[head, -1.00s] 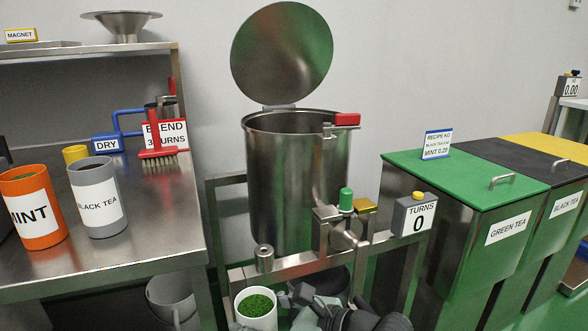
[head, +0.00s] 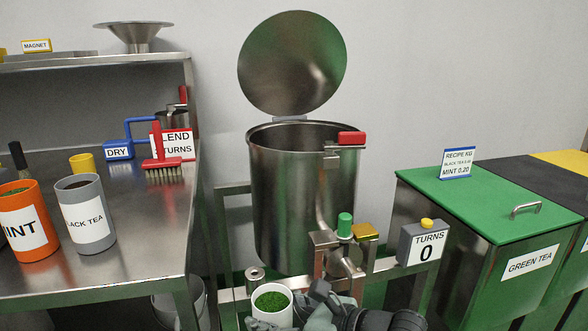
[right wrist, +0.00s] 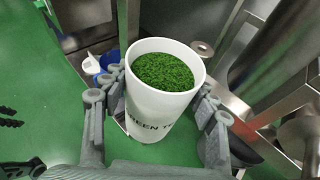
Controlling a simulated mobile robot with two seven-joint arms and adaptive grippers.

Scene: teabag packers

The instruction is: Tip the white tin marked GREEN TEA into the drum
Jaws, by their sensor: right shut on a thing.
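The white tin marked GREEN TEA (right wrist: 155,112) is full of green leaf and stands upright in the right wrist view. In the head view the tin (head: 272,314) shows low in front of the drum frame. My right gripper (right wrist: 160,95) is shut on the tin, with fingers on both sides of it; in the head view it (head: 300,316) is partly cut off by the bottom edge. The steel drum (head: 300,205) stands above and behind the tin, with its round lid (head: 292,62) raised and its mouth open. My left gripper is not in the head view.
The bench (head: 130,265) at left holds an orange MINT tin (head: 18,232), a grey BLACK TEA tin (head: 84,230) and a red brush (head: 160,162). The TURNS counter (head: 424,243) reads 0. A GREEN TEA bin (head: 480,255) with a green lid stands at right.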

